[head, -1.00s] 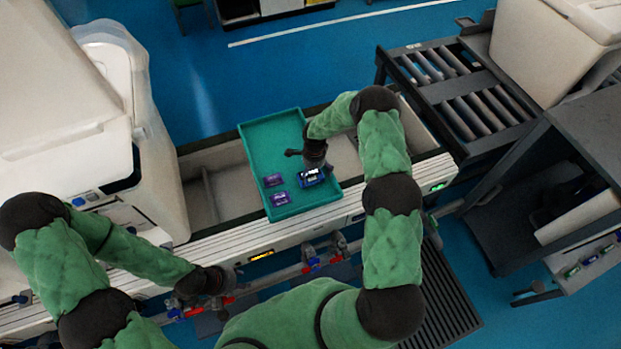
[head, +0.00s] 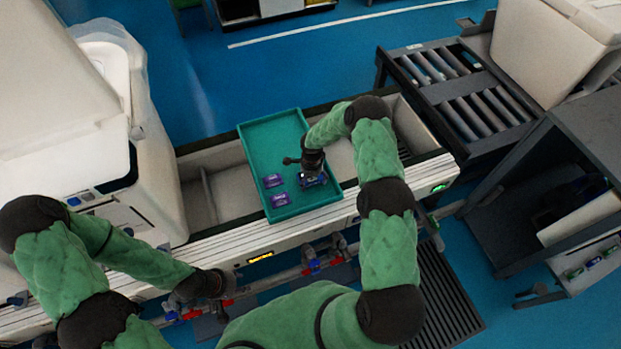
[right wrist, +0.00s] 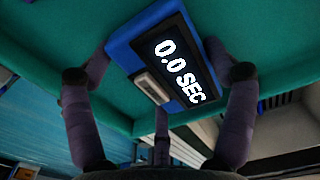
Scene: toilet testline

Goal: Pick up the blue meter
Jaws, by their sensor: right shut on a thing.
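The blue meter (right wrist: 165,62) fills the middle of the right wrist view, its dark display reading "0.0 SEC". In the head view the blue meter (head: 313,181) is mostly hidden under my right gripper (head: 312,170). In the right wrist view the fingers of my right gripper (right wrist: 160,85) stand on both sides of the meter, shut on it. The meter is at the green tray (head: 262,150); I cannot tell whether it still touches the tray floor. My left gripper (head: 205,290) is in front of the conveyor, away from the tray; its fingers are too small to read.
Two purple items, one at the back (head: 272,181) and one nearer (head: 281,199), lie in the tray left of the meter. The tray sits on a conveyor (head: 225,190). A white machine (head: 150,150) stands left, a roller rack (head: 460,90) right.

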